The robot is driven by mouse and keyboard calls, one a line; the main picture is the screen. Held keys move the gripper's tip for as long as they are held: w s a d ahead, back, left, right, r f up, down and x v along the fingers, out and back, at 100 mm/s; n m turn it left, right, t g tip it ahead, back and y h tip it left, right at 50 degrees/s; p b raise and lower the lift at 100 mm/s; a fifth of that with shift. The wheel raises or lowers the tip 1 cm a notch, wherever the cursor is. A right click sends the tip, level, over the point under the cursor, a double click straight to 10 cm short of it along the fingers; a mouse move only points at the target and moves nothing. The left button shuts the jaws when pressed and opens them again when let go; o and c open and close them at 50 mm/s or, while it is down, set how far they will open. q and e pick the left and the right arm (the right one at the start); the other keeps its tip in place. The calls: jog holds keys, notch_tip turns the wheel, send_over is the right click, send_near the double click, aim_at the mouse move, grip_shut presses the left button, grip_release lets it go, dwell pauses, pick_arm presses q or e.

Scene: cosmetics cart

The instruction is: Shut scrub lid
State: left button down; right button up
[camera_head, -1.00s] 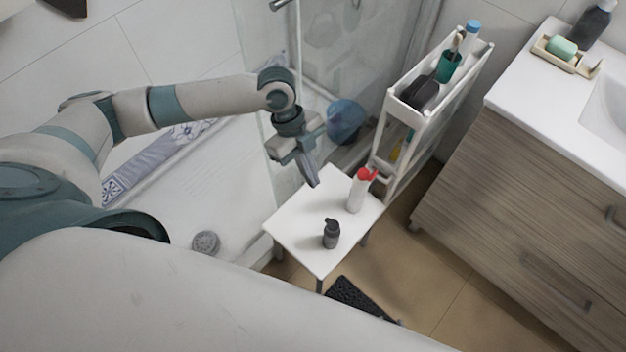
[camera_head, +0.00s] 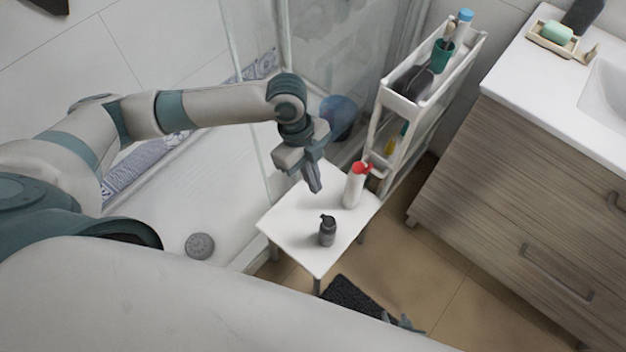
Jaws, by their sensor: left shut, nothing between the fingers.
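A white bottle with a red lid (camera_head: 354,187), which looks like the scrub, stands upright on a small white table (camera_head: 285,228). The red lid (camera_head: 361,168) has a part jutting to the right; it is too small to tell how far open it is. My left gripper (camera_head: 316,189) is shut and empty, pointing down just left of the bottle, with a gap between them. A small piece at the lower right edge of my body looks like the tip of my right gripper (camera_head: 404,322); its jaws cannot be made out.
A dark pump bottle (camera_head: 327,231) stands on the table in front of the white bottle. A narrow white cart (camera_head: 397,105) with toiletries stands behind right. A wooden washbasin cabinet (camera_head: 520,190) is at right. A glass shower screen is behind.

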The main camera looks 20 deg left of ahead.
pick_arm(q)
send_over(321, 216)
jog(key=f, duration=1)
jog(key=shift+w+a+f+p, duration=0.2)
jog(key=shift+a+p, duration=0.05)
jog(key=shift+p, duration=0.15)
jog(key=shift+f, duration=0.75)
pick_arm(e)
jog(key=shift+w+a+r+t, duration=0.35)
jog(key=shift+a+r+t, duration=0.05)
jog(key=shift+a+r, duration=0.05)
pick_arm(q)
jog(key=shift+a+f, duration=0.2)
jog(key=shift+f, duration=0.35)
jog(key=shift+s+f+h, duration=0.1)
jog(key=shift+s+h, duration=0.05)
jog(key=shift+h, duration=0.15)
pick_arm(e)
jog(key=shift+s+d+f, duration=0.15)
jog(key=shift+d+f, duration=0.05)
jog(key=shift+d, duration=0.1)
